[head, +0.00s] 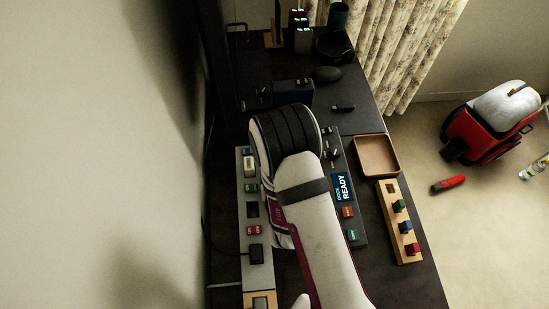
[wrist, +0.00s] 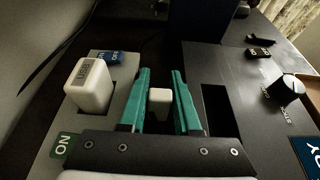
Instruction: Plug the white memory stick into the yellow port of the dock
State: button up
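My gripper (wrist: 161,75) has two teal fingers, closed to a narrow gap around a small white block. This block looks like the end of the white memory stick (wrist: 159,97), centred between the fingers. The fingers are above the dark gap between a grey strip and the dock.
A grey power strip (wrist: 118,73) on the left carries a large white plug block (wrist: 90,86). A dial (wrist: 287,88) stands up on the dock. A brown tray (head: 376,155) and a wooden board (head: 398,222) with coloured blocks lie at the right.

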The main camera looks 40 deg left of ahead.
jog(key=shift+r, duration=0.2)
jog(key=shift+o, duration=0.4)
jog(key=v, duration=0.5)
jog(key=shift+s+d+r, duration=0.1)
jog(key=shift+s+d, duration=0.05)
